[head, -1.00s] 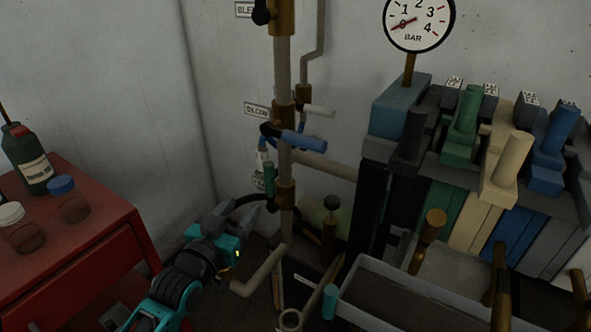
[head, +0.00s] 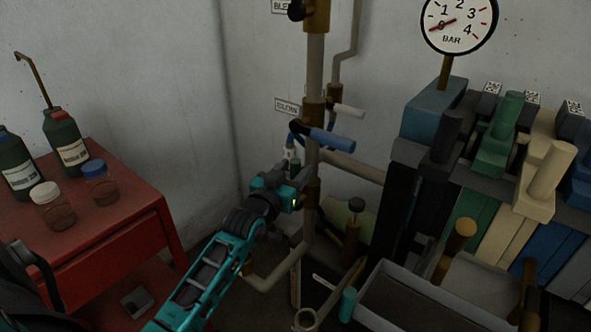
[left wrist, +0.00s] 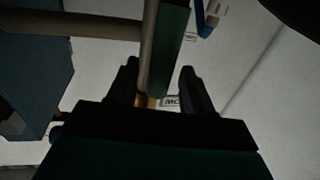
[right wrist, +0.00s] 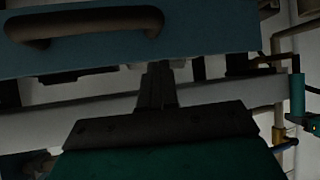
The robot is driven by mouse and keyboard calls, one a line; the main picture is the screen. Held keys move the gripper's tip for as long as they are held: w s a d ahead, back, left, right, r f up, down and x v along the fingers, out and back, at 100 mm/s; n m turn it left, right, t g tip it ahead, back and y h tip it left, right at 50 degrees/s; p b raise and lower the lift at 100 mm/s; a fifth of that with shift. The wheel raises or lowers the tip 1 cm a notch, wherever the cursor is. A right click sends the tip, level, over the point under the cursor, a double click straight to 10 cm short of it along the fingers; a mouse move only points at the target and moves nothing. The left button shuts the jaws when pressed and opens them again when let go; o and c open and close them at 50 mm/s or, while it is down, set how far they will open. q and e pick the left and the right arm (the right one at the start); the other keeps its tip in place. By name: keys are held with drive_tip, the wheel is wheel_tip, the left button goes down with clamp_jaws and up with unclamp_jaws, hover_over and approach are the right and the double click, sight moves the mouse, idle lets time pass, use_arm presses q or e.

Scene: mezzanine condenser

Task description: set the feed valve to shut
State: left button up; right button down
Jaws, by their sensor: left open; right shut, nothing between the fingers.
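No label reading FEED is legible, so I cannot tell by name which valve is the feed valve. A green valve handle (head: 295,165) hangs upright beside the vertical pipe, partly hidden by my left gripper (head: 296,180). In the left wrist view, the green handle (left wrist: 172,50) and the pipe (left wrist: 148,45) show between the spread fingers of the left gripper (left wrist: 160,75). The gripper is open; contact cannot be told. My right gripper (right wrist: 157,88) shows only in the right wrist view, shut and empty, below a blue panel with a handle.
The pressure gauge (head: 459,22) reads near zero. A red cabinet (head: 120,235) with bottles stands left. A grey tray (head: 400,300) and coloured lever blocks are right.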

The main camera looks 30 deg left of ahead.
use_arm(q)
drive_tip(key=shift+w, duration=0.65)
drive_tip(key=shift+c, duration=0.3)
clamp_jaws()
